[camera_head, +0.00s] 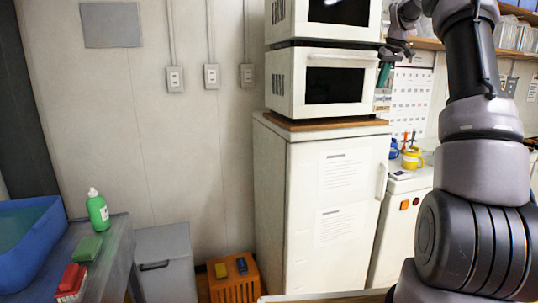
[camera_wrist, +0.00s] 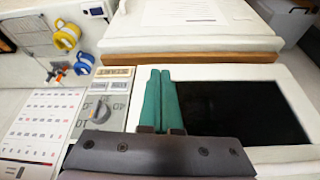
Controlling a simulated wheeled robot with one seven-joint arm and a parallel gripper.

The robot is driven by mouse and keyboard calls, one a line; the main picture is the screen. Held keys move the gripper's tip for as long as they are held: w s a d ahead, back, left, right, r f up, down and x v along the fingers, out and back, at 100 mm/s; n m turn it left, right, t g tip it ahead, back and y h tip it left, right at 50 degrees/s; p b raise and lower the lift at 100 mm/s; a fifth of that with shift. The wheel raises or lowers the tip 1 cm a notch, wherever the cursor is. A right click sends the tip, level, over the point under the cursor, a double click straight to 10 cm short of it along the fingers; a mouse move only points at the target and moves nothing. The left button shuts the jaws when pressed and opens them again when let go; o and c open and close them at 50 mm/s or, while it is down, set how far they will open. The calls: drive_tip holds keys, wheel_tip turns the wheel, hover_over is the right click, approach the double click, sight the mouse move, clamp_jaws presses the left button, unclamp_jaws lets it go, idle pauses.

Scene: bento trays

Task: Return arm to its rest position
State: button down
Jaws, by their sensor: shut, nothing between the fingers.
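My gripper (camera_head: 384,76) is at the upper right of the head view, in front of the right side of the lower white microwave (camera_head: 283,92). My arm runs up the right side of that view and bends over at the top. In the wrist view the two teal fingers of my gripper (camera_wrist: 161,72) lie together with nothing between them. Behind them are the microwave's dial panel and dark window (camera_wrist: 240,112). I cannot tell the exact gap between the fingertips and the microwave.
The microwaves are stacked on a white fridge (camera_head: 285,190). A wall calendar (camera_head: 411,100) hangs behind. At left are a blue bin (camera_head: 30,235) and a green bottle (camera_head: 97,210).

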drive_tip(key=s+a+r+m+t, duration=0.1)
drive_tip(key=s+a+r, duration=0.2)
drive_tip(key=s+a, duration=0.65)
drive_tip(key=s+a+r+m, duration=0.25)
drive_tip(key=s+a, duration=0.45)
drive_tip(key=s, duration=0.6)
drive_tip(key=s+a+f, duration=0.2)
drive_tip(key=s+f, duration=0.1)
drive_tip(key=s, duration=0.4)
drive_tip(key=s+a+f+m+t+y, duration=0.1)
drive_tip(key=s+a+f, duration=0.1)
drive_tip(key=s, duration=0.5)
drive_tip(key=s+a+f+m, duration=0.1)
drive_tip(key=s+a+f, duration=0.1)
drive_tip(key=s+f, duration=0.2)
drive_tip(key=s, duration=0.3)
drive_tip(key=shift+t, duration=0.4)
drive_tip(key=shift+f, duration=0.1)
